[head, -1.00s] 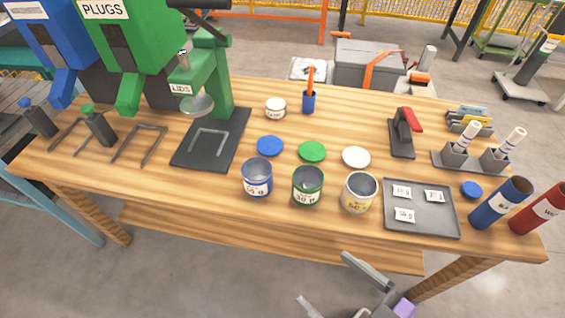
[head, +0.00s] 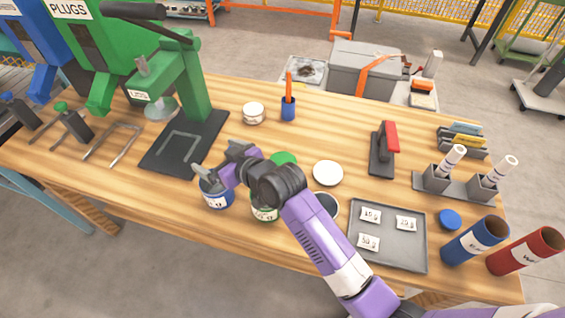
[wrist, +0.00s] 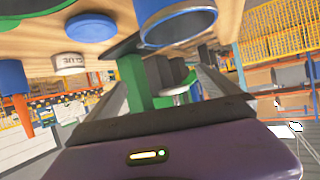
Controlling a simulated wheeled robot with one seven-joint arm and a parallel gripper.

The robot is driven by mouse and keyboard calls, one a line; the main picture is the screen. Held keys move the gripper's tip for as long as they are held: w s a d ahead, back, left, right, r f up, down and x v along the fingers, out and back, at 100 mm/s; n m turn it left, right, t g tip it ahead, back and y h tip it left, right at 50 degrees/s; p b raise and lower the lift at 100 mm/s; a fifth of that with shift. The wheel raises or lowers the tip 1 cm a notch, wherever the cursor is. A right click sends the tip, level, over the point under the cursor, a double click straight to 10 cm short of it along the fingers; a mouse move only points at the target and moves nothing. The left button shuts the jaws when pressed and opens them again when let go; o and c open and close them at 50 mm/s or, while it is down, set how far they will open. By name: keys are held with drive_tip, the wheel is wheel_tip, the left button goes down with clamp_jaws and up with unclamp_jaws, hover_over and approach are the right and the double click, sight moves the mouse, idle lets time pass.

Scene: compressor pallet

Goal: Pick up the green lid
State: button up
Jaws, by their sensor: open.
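The green lid (head: 284,158) lies flat on the wooden table, partly hidden behind my arm in the head view. My gripper (head: 219,166) is open and appears empty, left of the green lid and by the blue can (head: 217,195). In the wrist view its two fingers stand apart, with the green press (wrist: 133,85) in the background between them. The blue lid (wrist: 91,27) shows in the wrist view; my gripper hides it in the head view.
The green can (head: 264,211) and the yellow-labelled can (head: 326,204) are partly covered by my arm. The white lid (head: 328,173) lies right of the green lid. A grey tray (head: 392,257) holds labelled packets. The press (head: 195,85) stands at left.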

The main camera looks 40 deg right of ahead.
drive_tip(key=w+d+f+n+g, duration=0.2)
drive_tip(key=w+d+n+g, duration=0.1)
drive_tip(key=w+d+g, duration=0.15)
drive_tip(key=n+g+h, duration=0.2)
drive_tip(key=n+g, duration=0.1)
drive_tip(key=g, duration=0.6)
approach(283, 162)
drive_tip(key=shift+w+d+f, duration=0.2)
drive_tip(key=shift+w+f, duration=0.2)
drive_tip(key=shift+s+f+p, duration=0.15)
drive_tip(key=shift+f+p, duration=0.15)
drive_tip(key=shift+s+a+f+p, duration=0.1)
drive_tip(key=shift+f+p, duration=0.25)
drive_tip(key=shift+f, duration=1.4)
drive_tip(key=shift+s+f+p, duration=0.15)
drive_tip(key=shift+f+p, duration=0.15)
drive_tip(key=shift+f, duration=1.5)
drive_tip(key=c, duration=1.3)
